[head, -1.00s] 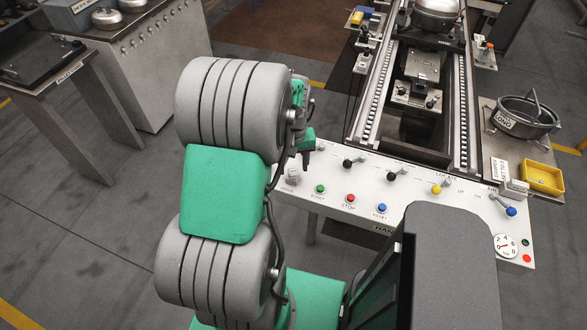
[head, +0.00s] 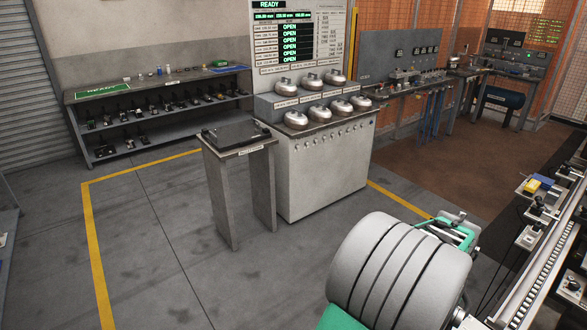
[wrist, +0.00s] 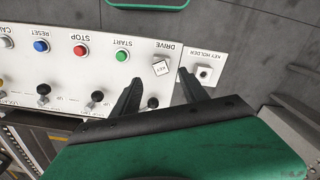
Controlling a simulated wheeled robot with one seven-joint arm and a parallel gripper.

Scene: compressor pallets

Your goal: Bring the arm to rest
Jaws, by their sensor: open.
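My arm fills the lower right of the head view, with a large grey ribbed joint and green links. My gripper shows in the wrist view (wrist: 161,84), with two dark fingers apart and nothing between them. It is over the white control panel (wrist: 107,68), seen upside down. A small white block marked KEY (wrist: 160,67) sits by the DRIVE label, just beyond the fingertips in the picture. A key holder plate (wrist: 203,74) is beside it. In the head view the fingers are hidden behind the arm.
A dark-topped stand (head: 234,136) and a grey cabinet (head: 319,174) bearing several metal pots stand beyond my arm. A shelf bench (head: 160,136) is against the back wall. A conveyor rail (head: 530,285) is at right. The floor at left is clear.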

